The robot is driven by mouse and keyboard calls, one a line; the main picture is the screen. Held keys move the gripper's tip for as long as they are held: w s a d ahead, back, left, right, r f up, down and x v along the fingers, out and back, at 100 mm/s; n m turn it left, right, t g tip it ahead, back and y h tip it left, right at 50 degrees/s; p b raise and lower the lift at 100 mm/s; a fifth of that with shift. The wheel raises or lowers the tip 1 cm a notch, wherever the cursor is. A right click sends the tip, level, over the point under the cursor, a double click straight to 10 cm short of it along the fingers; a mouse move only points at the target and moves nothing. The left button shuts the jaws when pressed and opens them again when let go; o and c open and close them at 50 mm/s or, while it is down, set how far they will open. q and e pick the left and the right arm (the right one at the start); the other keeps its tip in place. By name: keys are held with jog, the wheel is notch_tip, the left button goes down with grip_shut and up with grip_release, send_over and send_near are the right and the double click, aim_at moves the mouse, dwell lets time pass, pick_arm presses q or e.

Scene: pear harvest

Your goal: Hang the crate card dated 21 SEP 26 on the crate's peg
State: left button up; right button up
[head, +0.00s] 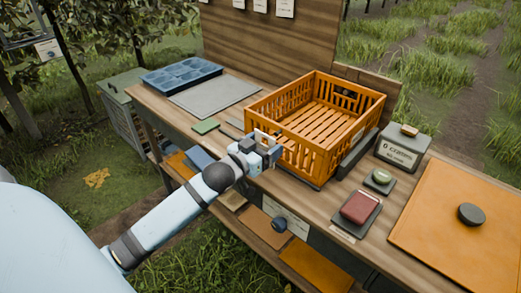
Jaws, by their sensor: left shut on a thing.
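The orange slatted crate (352,141) stands empty on the wooden bench. My left gripper (270,147) is at the crate's near left side, shut on a small pale card (263,137). Only a little of this card shows between the fingers, and its date cannot be read. The peg cannot be made out; the gripper covers part of that crate side. I cannot tell whether the card touches the crate. Several white cards (285,8) hang on the wooden back board, too small to read. My right gripper is not in view.
A blue compartment tray (181,75) and a grey mat (214,96) lie at the bench's left. Right of the crate are a grey box (403,147), a red block (360,207) and an orange board (447,225) with a dark round knob. A lower shelf holds flat panels.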

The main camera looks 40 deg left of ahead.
aim_at(277, 134)
pick_arm(q)
jog(key=shift+w+d+f+b, duration=0.15)
jog(key=shift+w+b, duration=0.35)
jog(key=shift+w, duration=0.55)
jog(key=w+b, duration=0.1)
jog(key=w, duration=0.1)
jog(key=shift+w, duration=0.6)
jog(key=shift+p, duration=0.3)
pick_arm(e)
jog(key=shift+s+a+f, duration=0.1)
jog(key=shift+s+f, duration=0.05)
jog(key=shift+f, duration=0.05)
pick_arm(q)
jog(key=shift+f, duration=0.1)
